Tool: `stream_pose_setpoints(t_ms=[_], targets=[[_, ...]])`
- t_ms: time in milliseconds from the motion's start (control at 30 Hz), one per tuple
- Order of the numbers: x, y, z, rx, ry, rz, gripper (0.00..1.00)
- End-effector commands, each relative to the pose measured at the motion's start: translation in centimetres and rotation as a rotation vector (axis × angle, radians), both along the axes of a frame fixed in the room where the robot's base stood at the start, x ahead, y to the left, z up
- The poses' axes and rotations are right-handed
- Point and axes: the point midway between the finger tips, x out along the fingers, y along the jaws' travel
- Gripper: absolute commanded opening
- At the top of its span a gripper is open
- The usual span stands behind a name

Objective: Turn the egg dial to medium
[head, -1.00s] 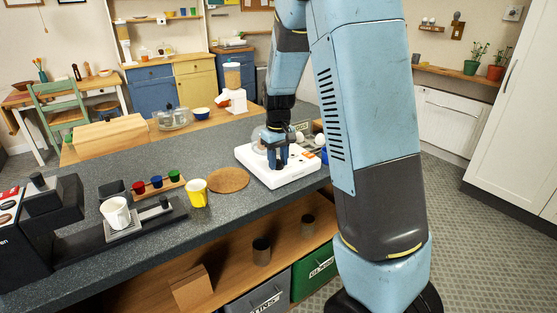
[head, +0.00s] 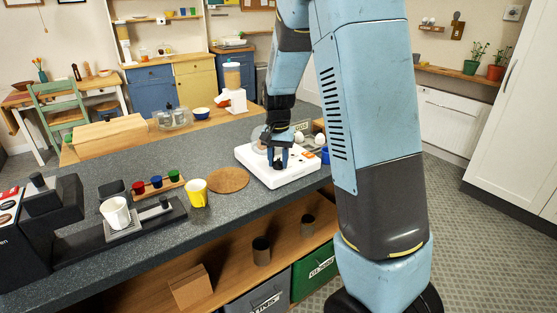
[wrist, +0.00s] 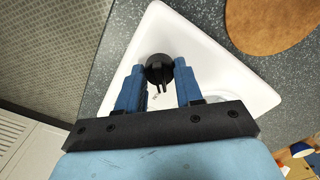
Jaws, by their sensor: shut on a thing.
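The white egg cooker base (head: 300,172) sits on the dark grey counter; it also fills the middle of the wrist view (wrist: 222,66). Its round black dial (wrist: 158,68) stands between my fingertips, with a raised grip bar across it. My gripper (head: 279,160) points down over the base and is shut on the dial. The fingers stand on either side of the dial in the wrist view. Small dark marks show on the white surface near the dial, too small to read. The dial's setting cannot be told.
A round cork mat (head: 228,180) and a yellow cup (head: 197,192) stand left of the base. White eggs (head: 320,139) and a blue cup (head: 325,155) are close on its right. A white mug (head: 116,213) stands further left. The counter's front edge runs just before the base.

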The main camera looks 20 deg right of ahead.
Motion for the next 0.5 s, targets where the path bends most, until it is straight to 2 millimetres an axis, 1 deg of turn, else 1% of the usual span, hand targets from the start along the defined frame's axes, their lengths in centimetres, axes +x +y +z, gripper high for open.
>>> stream_pose_setpoints(t_ms=[200, 500], targets=[[0.05, 0.07, 0.04, 0.000, -0.001, -0.123, 0.05], [0.06, 0.11, 0.05, 0.001, -0.002, -0.206, 0.05]])
